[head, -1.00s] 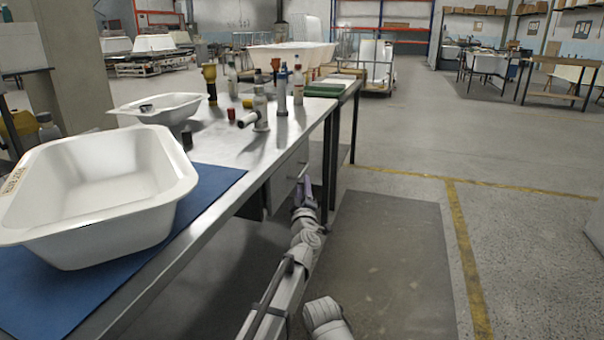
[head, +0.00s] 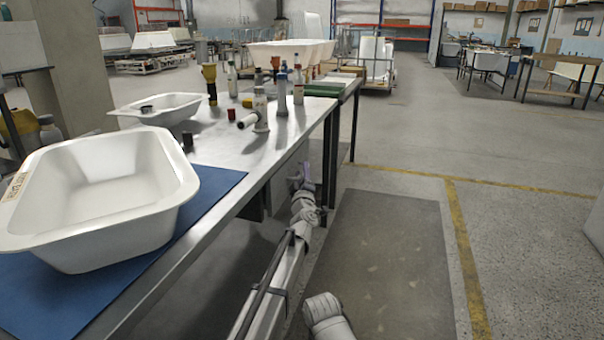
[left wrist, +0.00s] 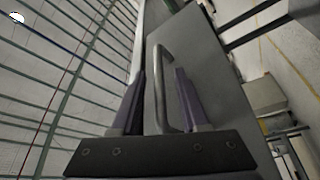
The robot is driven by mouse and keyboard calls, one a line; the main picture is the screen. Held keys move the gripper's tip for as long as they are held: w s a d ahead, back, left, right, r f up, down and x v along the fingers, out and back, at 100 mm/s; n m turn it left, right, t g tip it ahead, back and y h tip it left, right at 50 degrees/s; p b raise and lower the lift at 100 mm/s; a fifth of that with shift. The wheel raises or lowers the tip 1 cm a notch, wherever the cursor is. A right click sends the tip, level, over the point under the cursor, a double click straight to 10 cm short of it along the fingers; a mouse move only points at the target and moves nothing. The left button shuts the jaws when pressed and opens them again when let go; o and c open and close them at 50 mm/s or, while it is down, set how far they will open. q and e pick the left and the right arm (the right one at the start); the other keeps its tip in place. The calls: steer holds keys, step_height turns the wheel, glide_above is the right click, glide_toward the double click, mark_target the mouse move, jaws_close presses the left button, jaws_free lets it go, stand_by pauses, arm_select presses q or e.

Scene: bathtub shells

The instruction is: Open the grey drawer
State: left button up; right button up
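The grey drawer (head: 284,178) sits under the metal workbench top and appears closed, partly covered by my left arm. In the left wrist view its grey front (left wrist: 205,55) fills the middle, with a curved metal handle (left wrist: 166,75) on it. My left gripper (head: 304,177) is at the drawer front. In the left wrist view my left gripper (left wrist: 160,92) is open, with the handle between its two fingers and a gap visible on either side. Whether a fingertip touches the front I cannot tell. My right gripper is not in view.
The workbench (head: 225,160) carries a large white tub shell (head: 100,190) on a blue mat (head: 215,185), a smaller shell (head: 165,107) and several bottles. A dark table leg (head: 330,160) stands just right of the drawer. The floor mat (head: 385,260) beside the bench is clear.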

arm_select(q)
jaws_close()
stand_by(1.3)
